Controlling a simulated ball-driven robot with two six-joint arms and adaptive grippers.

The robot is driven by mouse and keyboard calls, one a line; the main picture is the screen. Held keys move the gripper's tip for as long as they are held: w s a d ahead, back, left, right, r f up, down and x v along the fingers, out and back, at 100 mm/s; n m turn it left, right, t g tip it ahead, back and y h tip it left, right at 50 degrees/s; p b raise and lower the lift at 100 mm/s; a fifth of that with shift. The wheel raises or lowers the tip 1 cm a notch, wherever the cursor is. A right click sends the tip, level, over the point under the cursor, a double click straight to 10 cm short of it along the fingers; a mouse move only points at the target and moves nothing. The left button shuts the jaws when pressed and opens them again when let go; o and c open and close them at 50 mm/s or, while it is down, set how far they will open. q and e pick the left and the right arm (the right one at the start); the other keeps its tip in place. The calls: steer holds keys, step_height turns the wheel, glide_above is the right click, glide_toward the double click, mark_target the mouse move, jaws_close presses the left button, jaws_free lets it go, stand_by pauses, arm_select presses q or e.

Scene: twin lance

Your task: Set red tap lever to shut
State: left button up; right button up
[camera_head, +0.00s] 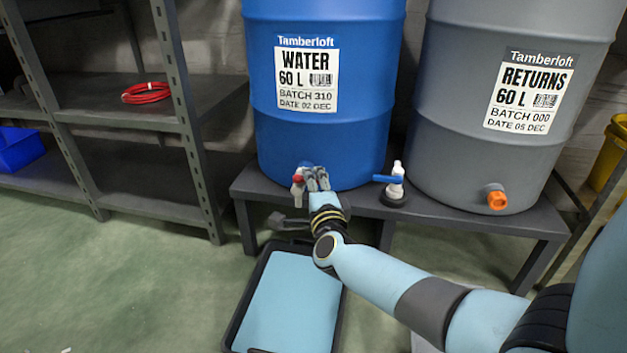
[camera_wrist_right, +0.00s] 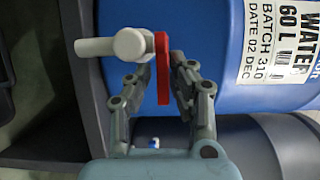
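The red tap lever (camera_head: 297,178) is on a white tap (camera_head: 297,192) low on the front of the blue water drum (camera_head: 350,150). In the right wrist view the red lever (camera_wrist_right: 163,68) lies crosswise to the white spout (camera_wrist_right: 95,47). My right gripper (camera_head: 317,180) is at the tap, just right of it in the head view, and partly hides it. In the wrist view its fingers (camera_wrist_right: 162,80) stand apart, one on each side of the lever's end; I cannot tell whether either touches it. My left gripper is not in view.
A grey returns drum (camera_head: 465,140) with an orange outlet (camera_head: 496,197) shares the dark bench (camera_head: 460,222). A white tap with a blue lever (camera_head: 388,179) stands between the drums. A tray of light-blue liquid (camera_head: 236,322) lies below. Shelving (camera_head: 190,130) stands at left.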

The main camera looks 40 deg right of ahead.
steer(key=shift+o, duration=1)
steer(key=v, duration=1.2)
